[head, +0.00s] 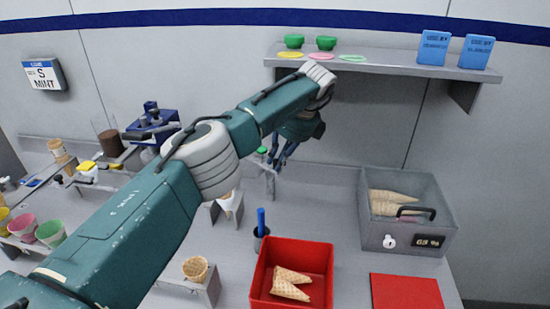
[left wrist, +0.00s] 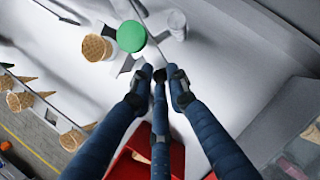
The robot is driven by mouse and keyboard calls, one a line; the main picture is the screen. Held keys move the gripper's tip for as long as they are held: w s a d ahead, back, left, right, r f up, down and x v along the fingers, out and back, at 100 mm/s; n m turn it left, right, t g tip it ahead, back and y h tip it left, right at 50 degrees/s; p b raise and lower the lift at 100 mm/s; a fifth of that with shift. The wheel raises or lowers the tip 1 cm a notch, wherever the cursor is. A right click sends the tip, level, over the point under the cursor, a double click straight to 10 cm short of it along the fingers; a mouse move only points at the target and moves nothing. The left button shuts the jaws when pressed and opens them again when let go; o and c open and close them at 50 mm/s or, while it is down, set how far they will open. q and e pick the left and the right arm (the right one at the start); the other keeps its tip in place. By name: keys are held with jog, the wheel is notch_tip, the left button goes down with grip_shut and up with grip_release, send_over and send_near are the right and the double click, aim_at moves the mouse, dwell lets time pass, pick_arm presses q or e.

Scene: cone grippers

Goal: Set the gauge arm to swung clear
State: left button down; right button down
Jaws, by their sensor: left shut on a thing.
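The gauge stand shows as a small grey post and bar (head: 268,184) with a green round top (head: 262,150) on the counter. In the left wrist view the green disc (left wrist: 131,36) is just beyond my fingertips, beside a waffle cone (left wrist: 95,47). My left gripper (head: 277,160) reaches down from above at the stand's right side. In the left wrist view its blue fingers (left wrist: 160,80) are closed together at the stand's thin grey arm. The fingers hide the exact contact. My right gripper is not in view.
A red bin (head: 320,255) with cones stands in front, beside a blue-handled holder (head: 261,232). A grey lidded box (head: 375,232) with cones is at right. A shelf (head: 390,62) overhangs behind. A cone stand (head: 211,289) is at front left.

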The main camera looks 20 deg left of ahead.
pick_arm(q)
jog(key=shift+a+r, duration=0.25)
jog(key=shift+a, duration=0.1)
jog(key=c, duration=1.8)
grip_release()
jog(key=shift+o, duration=0.3)
jog(key=shift+s, duration=0.2)
jog(key=shift+d+r, duration=0.25)
jog(key=shift+r, duration=0.1)
jog(key=v, duration=0.6)
jog(key=shift+r, duration=0.25)
jog(key=shift+s, duration=0.1)
